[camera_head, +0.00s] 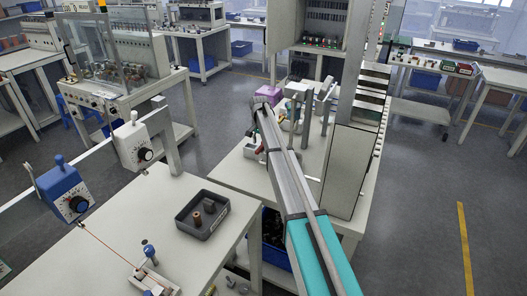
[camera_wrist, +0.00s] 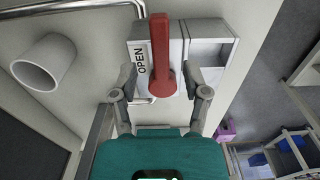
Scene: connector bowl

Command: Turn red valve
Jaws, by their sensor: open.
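The red valve handle (camera_wrist: 160,50) shows in the wrist view as an upright lever with a round lower end. It sits on a pale grey block with a white plate (camera_wrist: 142,68) marked "OPEN" to its left. My gripper (camera_wrist: 160,80) is open, with one finger to the left of the handle's lower end and one to the right. A gap shows on each side of the handle; I cannot tell the depth between fingers and handle. In the head view my arm reaches to the middle workbench (camera_head: 232,168), and the valve cannot be made out clearly there.
In the wrist view a white cylinder (camera_wrist: 45,62) and a metal pipe (camera_wrist: 75,15) lie left of the valve. A purple box (camera_head: 268,94) stands beyond my arm. A dark tray (camera_head: 203,215) sits on the near bench.

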